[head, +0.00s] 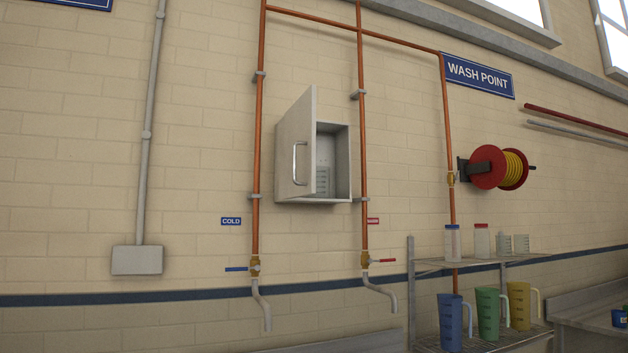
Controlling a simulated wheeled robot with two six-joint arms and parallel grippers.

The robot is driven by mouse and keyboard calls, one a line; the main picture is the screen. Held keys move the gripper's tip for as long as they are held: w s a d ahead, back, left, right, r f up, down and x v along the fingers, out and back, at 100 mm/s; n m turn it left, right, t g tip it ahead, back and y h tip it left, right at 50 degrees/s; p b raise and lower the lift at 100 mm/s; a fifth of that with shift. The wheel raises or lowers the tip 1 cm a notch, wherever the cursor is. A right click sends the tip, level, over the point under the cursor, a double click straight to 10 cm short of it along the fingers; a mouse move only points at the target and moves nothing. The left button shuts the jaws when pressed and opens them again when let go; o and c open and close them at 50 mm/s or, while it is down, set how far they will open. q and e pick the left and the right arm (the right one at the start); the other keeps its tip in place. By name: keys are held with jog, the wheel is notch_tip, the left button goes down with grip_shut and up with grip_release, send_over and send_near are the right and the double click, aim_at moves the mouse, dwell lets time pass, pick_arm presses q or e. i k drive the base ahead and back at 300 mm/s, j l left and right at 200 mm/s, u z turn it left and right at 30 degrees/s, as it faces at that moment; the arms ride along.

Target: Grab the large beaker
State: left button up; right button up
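A wall cabinet (342,165) hangs between two copper pipes, with its door (298,150) swung partly open. Inside stands a clear graduated vessel (324,181), which looks like a beaker; the door hides its left part. Two smaller clear beakers (504,244) (521,244) stand on the upper shelf of a rack at the lower right. Which of these is the large beaker is not marked, but the one in the cabinet appears larger. Neither of my grippers is in view.
The rack (470,264) also holds two lidded bottles (452,242) (482,241) above and blue (450,322), green (487,313) and yellow (519,306) jugs below. Two taps (255,267) (365,259) jut out below the cabinet. A red hose reel (487,167) is at right.

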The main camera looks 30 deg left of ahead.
aim_at(323, 173)
jog(key=i+l+u, duration=0.2)
jog(key=i, duration=0.3)
jog(key=i+l+u, duration=0.25)
jog(key=i+l, duration=0.25)
